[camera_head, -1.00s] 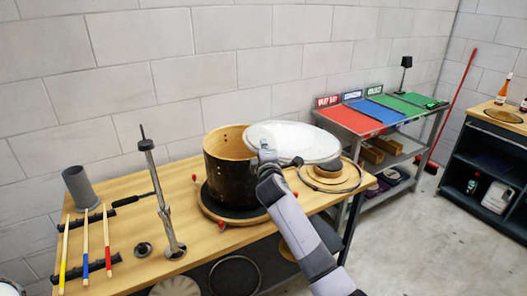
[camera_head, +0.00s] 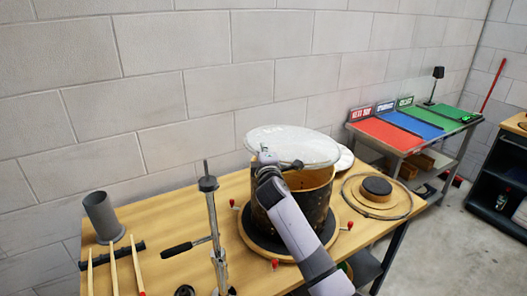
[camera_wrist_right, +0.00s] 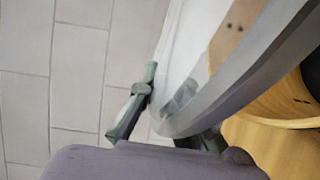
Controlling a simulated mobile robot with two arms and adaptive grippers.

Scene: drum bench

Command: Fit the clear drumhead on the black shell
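The clear drumhead (camera_head: 293,146) is a pale, see-through disc with a rim. It is above the mouth of the black shell (camera_head: 298,205), slightly tilted and offset toward the left and back. My right gripper (camera_head: 268,157) is shut on its near left edge; the right wrist view shows the grey rim (camera_wrist_right: 236,86) passing between the fingers (camera_wrist_right: 166,117). A gap with the shell's pale wood inside shows below the drumhead at the front right. The shell stands upright on a round dark base. My arm hides part of its front. My left gripper is not in view.
A dark metal hoop (camera_head: 345,193) lies around a round wooden block with a black top, right of the shell. A metal stand (camera_head: 214,235), grey cup (camera_head: 103,217) and drumsticks are on the left. Red-handled parts surround the base. A side table (camera_head: 385,132) holds coloured mats.

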